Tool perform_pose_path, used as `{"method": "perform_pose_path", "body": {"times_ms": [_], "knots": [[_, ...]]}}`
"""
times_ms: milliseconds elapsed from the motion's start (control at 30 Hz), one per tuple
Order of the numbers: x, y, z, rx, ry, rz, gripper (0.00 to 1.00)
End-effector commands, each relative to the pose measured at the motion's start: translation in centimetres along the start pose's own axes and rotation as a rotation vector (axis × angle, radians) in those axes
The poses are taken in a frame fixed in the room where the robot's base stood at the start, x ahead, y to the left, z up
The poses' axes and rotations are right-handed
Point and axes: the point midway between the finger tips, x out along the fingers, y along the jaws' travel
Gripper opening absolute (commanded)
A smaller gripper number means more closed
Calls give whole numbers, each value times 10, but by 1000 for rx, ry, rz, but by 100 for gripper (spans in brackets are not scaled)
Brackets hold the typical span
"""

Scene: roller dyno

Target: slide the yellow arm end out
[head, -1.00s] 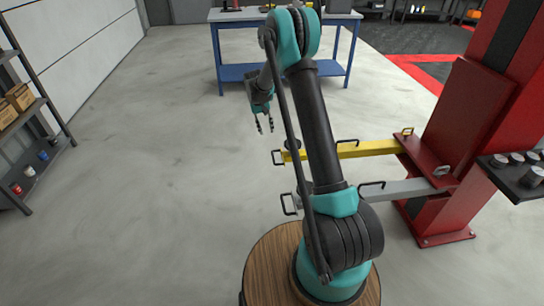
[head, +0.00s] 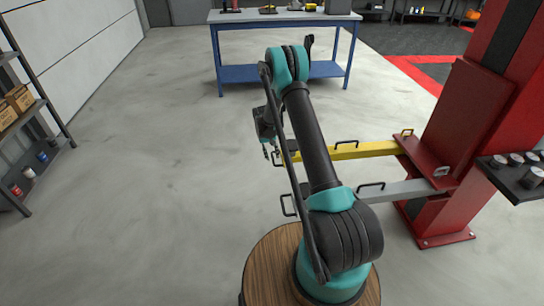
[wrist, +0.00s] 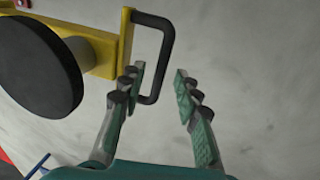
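The yellow arm (head: 368,150) reaches left from the red lift column, above a grey arm (head: 405,190) in the picture. In the wrist view the yellow arm end (wrist: 100,52) carries a round black pad (wrist: 38,66) and a black D-shaped handle (wrist: 158,58). My gripper (wrist: 160,75) is open, its two fingers apart. The handle's lower part shows between the fingers, close to the left fingertip; I cannot tell whether they touch. In the head view my gripper (head: 272,152) is beside the yellow arm's left end, partly hidden by my arm.
The red column (head: 462,130) stands at the right with a dark tray (head: 520,182) of round pieces. A blue workbench (head: 283,18) is at the back and a shelf (head: 30,120) at the left. The floor left of the arms is clear.

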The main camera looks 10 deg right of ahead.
Motion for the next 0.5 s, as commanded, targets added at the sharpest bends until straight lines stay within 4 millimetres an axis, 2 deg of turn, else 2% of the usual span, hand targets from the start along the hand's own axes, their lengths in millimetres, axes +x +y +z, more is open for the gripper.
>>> {"method": "perform_pose_path", "body": {"times_ms": [100,367,400,500], "knots": [[6,0,0,0,0,0,32],[7,0,0,0,0,0,32],[7,0,0,0,0,0,31],[7,0,0,0,0,0,19]]}}
